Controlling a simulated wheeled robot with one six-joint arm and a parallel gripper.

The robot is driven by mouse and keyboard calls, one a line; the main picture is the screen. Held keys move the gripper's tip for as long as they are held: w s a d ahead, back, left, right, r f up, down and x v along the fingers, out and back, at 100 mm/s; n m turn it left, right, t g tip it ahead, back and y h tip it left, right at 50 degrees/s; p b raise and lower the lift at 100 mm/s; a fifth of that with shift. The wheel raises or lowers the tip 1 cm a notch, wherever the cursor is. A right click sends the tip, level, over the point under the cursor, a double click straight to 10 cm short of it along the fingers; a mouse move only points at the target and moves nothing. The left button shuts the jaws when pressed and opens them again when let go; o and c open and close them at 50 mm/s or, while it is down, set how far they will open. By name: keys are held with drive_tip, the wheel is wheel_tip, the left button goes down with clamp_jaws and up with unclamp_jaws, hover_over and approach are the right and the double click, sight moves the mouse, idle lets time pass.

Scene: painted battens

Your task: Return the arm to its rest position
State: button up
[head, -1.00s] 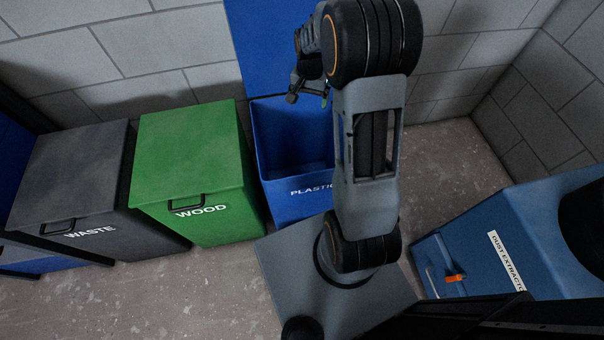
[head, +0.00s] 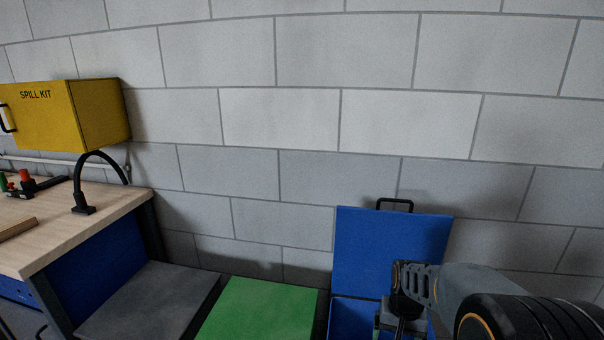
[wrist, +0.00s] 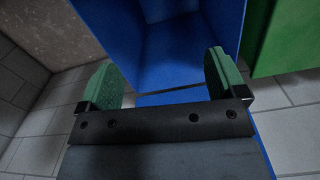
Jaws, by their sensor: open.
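My gripper is open in the wrist view (wrist: 164,76), with a green pad on each finger and nothing between them. It is over the blue bin (wrist: 190,40), whose open inside shows beyond the fingers. In the head view my arm reaches in from the lower right, and its wrist end is in front of the blue bin's raised lid (head: 385,250). The fingertips are not clear in the head view, near its bottom edge.
The green bin (head: 258,308) and the grey bin (head: 150,300) stand shut to the left of the blue bin. A workbench (head: 85,222) with a black bent-neck fixture (head: 80,185) is farther left, below a yellow spill kit box (head: 70,115). A block wall (head: 300,120) closes the back.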

drive_tip(key=s+a+r+n+t+p, duration=0.1)
drive_tip(key=s+a+r+p, duration=0.2)
drive_tip(key=r, duration=0.6)
drive_tip(key=s+a+r+n+t+p, duration=0.2)
drive_tip(key=s+a+r+p, duration=0.1)
drive_tip(key=s+r+p, duration=0.2)
wheel_tip(320, 180, up, 4)
drive_tip(key=shift+s+r+n+t, duration=0.25)
drive_tip(key=shift+s+n+t, duration=0.05)
drive_tip(key=shift+s, duration=0.8)
drive_tip(key=shift+a+r+p, duration=0.15)
drive_tip(key=shift+r+p, duration=0.2)
drive_tip(key=shift+c, duration=0.3)
